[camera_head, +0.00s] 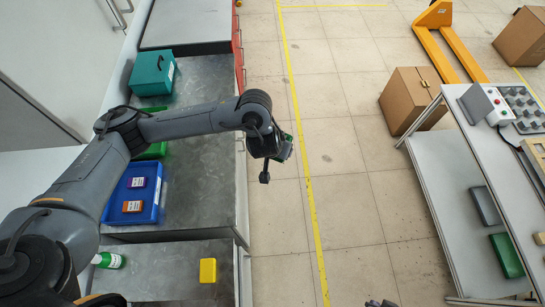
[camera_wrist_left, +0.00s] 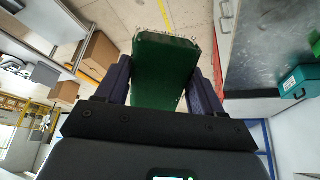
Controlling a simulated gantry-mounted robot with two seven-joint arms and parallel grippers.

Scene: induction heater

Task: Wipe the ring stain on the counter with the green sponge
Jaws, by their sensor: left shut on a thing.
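My left gripper (camera_head: 282,150) is out over the floor, to the right of the grey counter (camera_head: 205,207). It is shut on the green sponge (camera_wrist_left: 163,72), a dark green block between the two fingers in the left wrist view. In the head view the sponge is almost wholly hidden by the gripper. I cannot make out the ring stain on the counter in either view; my left arm covers part of the counter. A small dark tip at the bottom edge of the head view may be my right gripper (camera_head: 381,303); its fingers cannot be read.
A teal case (camera_head: 152,73), a blue bin (camera_head: 134,194) with small boxes and a yellow block (camera_head: 208,271) are on the left units. A green bottle (camera_head: 109,260) lies near my arm. At right stand a shelved table (camera_head: 420,150) and a cardboard box (camera_head: 410,97). The middle floor is clear.

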